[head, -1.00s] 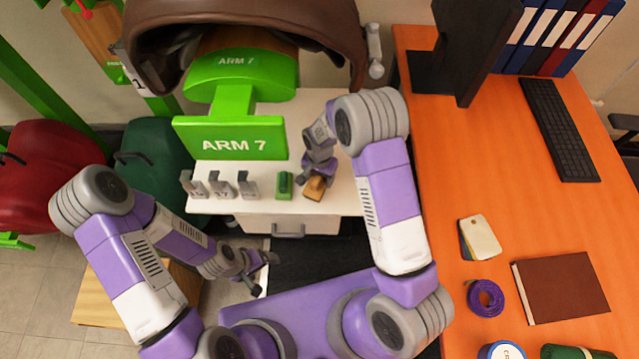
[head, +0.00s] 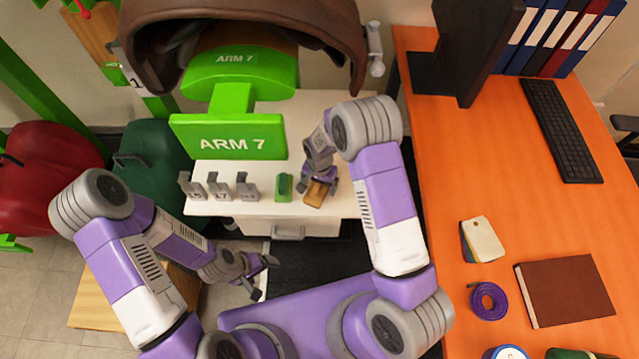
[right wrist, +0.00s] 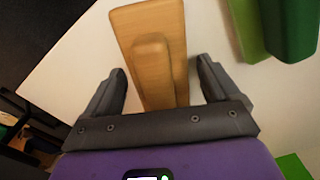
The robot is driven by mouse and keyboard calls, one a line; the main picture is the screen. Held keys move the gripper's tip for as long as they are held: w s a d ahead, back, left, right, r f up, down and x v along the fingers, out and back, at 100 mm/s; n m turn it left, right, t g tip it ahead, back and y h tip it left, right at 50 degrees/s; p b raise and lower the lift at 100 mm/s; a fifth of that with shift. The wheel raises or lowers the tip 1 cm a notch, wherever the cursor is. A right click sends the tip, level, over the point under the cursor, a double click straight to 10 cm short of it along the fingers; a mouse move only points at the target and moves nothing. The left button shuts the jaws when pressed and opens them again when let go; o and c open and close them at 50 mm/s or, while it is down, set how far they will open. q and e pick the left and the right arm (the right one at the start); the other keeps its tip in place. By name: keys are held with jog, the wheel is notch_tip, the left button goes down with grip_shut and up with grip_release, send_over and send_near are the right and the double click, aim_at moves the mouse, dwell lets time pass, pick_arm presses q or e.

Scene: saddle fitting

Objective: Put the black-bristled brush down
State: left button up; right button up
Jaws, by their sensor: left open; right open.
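The brush (head: 317,194) shows as a tan wooden block on the white table top (head: 345,205), near its front edge. In the right wrist view its wooden back and raised grip (right wrist: 152,60) face me; its bristles are hidden, so I cannot see their colour. My right gripper (head: 319,184) is open just over the brush, with the brush between its spread fingers. In the right wrist view a gap shows between each finger (right wrist: 162,82) and the wood. My left gripper (head: 262,274) is open and empty, low in front of the table.
A green block-like item (head: 283,187) lies just left of the brush. Several grey numbered holders (head: 219,186) stand further left. A green ARM 7 sign (head: 228,136) and a brown saddle (head: 245,40) are behind. An orange desk (head: 440,150) is at right.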

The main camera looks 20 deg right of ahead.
jog(key=shift+r, duration=0.2)
notch_tip(320, 180, up, 12)
jog(key=p, duration=0.4)
jog(key=shift+s+f, duration=0.1)
dwell(0.4)
